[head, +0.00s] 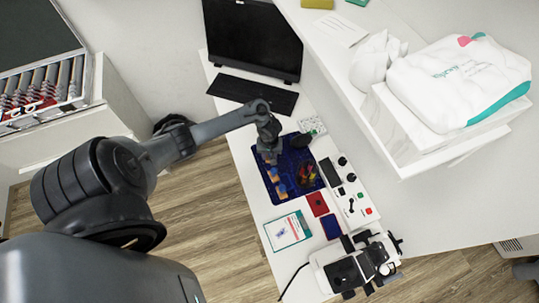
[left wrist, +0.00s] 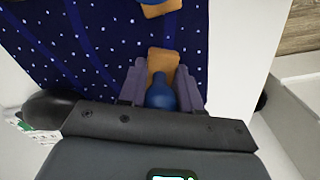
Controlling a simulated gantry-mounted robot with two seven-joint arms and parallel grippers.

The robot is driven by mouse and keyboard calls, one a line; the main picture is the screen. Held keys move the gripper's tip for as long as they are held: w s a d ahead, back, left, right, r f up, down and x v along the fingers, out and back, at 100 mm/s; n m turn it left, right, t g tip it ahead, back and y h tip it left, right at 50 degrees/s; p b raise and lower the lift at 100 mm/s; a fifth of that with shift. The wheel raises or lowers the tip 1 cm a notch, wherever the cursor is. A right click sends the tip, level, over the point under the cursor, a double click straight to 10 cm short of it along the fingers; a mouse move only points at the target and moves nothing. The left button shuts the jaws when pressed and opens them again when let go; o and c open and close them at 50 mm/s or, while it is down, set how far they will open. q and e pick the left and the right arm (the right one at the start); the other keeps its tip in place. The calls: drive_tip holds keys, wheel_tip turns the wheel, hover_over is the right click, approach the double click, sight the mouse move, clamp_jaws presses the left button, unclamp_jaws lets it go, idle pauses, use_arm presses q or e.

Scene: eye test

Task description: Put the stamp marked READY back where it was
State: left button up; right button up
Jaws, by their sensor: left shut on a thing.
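My left gripper (head: 268,156) is over the far end of the dark blue patterned mat (head: 262,180) on the white table. In the left wrist view my left gripper (left wrist: 162,85) is shut on a stamp with a wooden block (left wrist: 164,62) and a rounded blue handle (left wrist: 160,95). The held stamp's marking cannot be read, and I cannot tell whether it touches the mat. Other wood-and-blue stamps (head: 281,190) stand on the mat, nearer than the gripper. Part of one, another wooden block (left wrist: 162,8), shows at the wrist view's top edge. My right gripper is not in view.
A dark round thing (head: 307,175) lies on the mat's right side. A red pad (head: 317,204), a blue pad (head: 331,227) and a card (head: 287,230) lie nearer. A white control box (head: 352,192), a microscope (head: 355,265) and a keyboard (head: 253,94) stand around the mat.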

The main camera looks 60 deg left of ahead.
use_arm(q)
drive_tip(key=shift+f, duration=0.1)
drive_tip(key=o, duration=0.8)
drive_tip(key=shift+o, duration=0.2)
